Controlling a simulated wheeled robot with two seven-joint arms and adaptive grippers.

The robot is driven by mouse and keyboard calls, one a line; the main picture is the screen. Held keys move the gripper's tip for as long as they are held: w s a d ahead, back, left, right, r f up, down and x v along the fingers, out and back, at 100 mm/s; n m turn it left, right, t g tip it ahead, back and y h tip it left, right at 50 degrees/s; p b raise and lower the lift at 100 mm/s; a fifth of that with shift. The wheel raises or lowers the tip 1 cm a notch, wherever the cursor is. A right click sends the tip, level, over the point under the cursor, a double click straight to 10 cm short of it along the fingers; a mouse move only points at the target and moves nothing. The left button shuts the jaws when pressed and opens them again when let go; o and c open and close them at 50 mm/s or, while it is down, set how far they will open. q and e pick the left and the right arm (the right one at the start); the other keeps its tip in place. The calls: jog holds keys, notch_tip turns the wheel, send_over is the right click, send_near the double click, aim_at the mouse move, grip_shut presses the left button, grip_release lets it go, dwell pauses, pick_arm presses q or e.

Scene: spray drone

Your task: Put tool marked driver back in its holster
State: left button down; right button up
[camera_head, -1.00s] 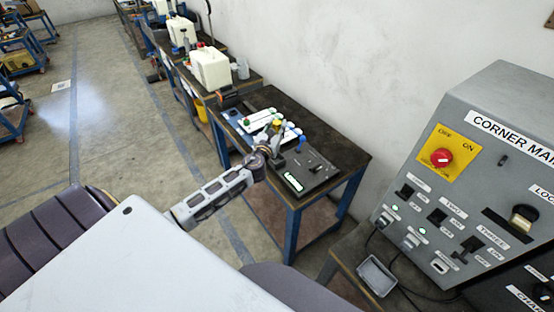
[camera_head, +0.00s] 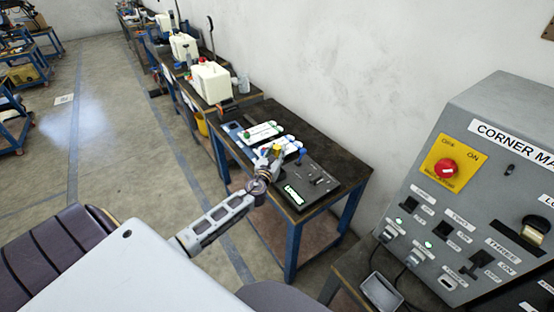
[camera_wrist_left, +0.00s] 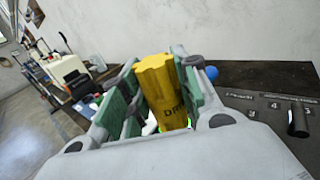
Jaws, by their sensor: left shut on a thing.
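My left gripper (camera_head: 272,157) is over the dark workbench in the head view, shut on a yellow tool (camera_head: 277,149). In the left wrist view, the tool (camera_wrist_left: 162,90) stands between the green-padded fingers of the gripper (camera_wrist_left: 155,100). It is a ribbed yellow handle with dark letters that start "DR"; the rest is hidden by the finger. Its lower end is hidden. I cannot make out a holster for certain. My right gripper is not in view.
A dark panel box (camera_head: 312,182) with a lit green display sits on the bench right of the gripper. White trays with green and blue ends (camera_head: 262,132) lie behind. A blue knob (camera_head: 301,155) stands close by. A grey control cabinet (camera_head: 470,200) fills the right.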

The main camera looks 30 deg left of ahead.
pick_arm(q)
jog(key=shift+f+b, duration=0.8)
jog(key=shift+f, duration=1.05)
jog(key=shift+f, duration=0.15)
jog(key=c, duration=1.1)
grip_release()
jog(key=shift+s, duration=0.1)
jog(key=shift+b+v, duration=0.6)
jog(key=shift+v, duration=5.3)
jog(key=shift+a, duration=0.1)
